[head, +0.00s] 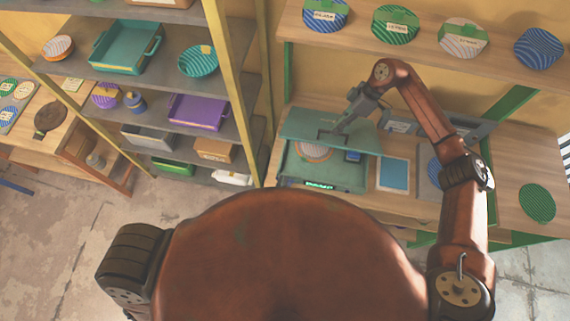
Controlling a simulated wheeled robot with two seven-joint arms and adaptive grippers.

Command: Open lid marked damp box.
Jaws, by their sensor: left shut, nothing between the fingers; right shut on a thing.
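A teal-green box (350,181) stands on the wooden bench, with a small lit green display on its front; I cannot read the display. Its lid (300,127) is tilted up at the back, so part of the inside shows below the lid's front edge. A round striped plate (313,151) and a small blue item (353,156) show inside. My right gripper (328,135) is shut on the lid's handle, which the fingers mostly hide. My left gripper is out of view; only my left shoulder shows.
A blue panel (393,174) lies right of the box, then a grey device (428,184) partly behind my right arm. A green striped disc (537,203) lies at the far right. Striped plates stand on the shelf above. A grey shelf rack (190,91) with trays stands left.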

